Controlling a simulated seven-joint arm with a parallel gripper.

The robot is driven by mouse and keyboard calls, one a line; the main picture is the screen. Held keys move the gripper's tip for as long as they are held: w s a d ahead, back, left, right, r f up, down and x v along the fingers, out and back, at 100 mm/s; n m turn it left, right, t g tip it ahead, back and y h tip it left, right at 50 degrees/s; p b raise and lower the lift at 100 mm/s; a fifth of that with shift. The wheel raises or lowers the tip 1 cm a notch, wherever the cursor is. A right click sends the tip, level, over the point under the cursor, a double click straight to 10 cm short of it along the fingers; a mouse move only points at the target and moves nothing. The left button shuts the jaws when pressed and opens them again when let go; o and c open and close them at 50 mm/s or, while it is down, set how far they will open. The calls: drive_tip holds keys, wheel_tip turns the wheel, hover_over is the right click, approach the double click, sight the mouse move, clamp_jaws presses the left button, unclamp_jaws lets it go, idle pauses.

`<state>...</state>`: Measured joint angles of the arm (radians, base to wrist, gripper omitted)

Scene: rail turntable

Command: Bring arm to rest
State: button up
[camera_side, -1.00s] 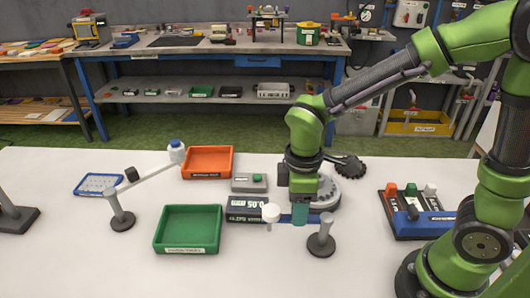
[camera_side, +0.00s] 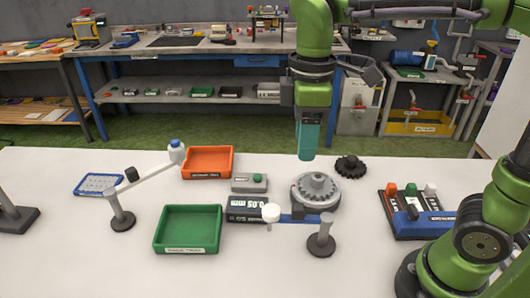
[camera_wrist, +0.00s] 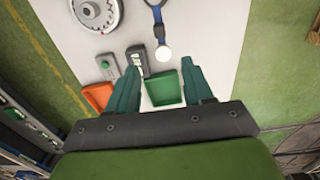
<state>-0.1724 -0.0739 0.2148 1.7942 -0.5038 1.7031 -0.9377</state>
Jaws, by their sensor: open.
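My gripper (camera_side: 307,150) hangs pointing down, high above the white table, behind and above the grey turntable (camera_side: 316,190). A dark gear (camera_side: 350,166) lies on the table just behind and right of the turntable.
A green tray (camera_side: 188,230), an orange tray (camera_side: 208,162), a grey box with a green button (camera_side: 250,183) and a display box (camera_side: 245,208) are left of the turntable. Two posts with arms (camera_side: 121,219) (camera_side: 321,241) stand at the front.

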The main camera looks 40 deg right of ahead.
drive_tip(key=shift+r, duration=0.2)
drive_tip(key=s+d+f+m+t+y, duration=0.1)
drive_tip(key=s+d+f+m+t, duration=0.1)
drive_tip(key=m, duration=0.4)
drive_tip(key=s+d+f+m+t+y, duration=0.1)
drive_tip(key=s+d+m+t, duration=0.2)
drive_tip(key=d+m+t, duration=0.2)
drive_tip(key=shift+s+d+f+m, duration=0.25)
drive_tip(key=shift+d+f+m, duration=0.1)
drive_tip(key=shift+d+m, duration=0.75)
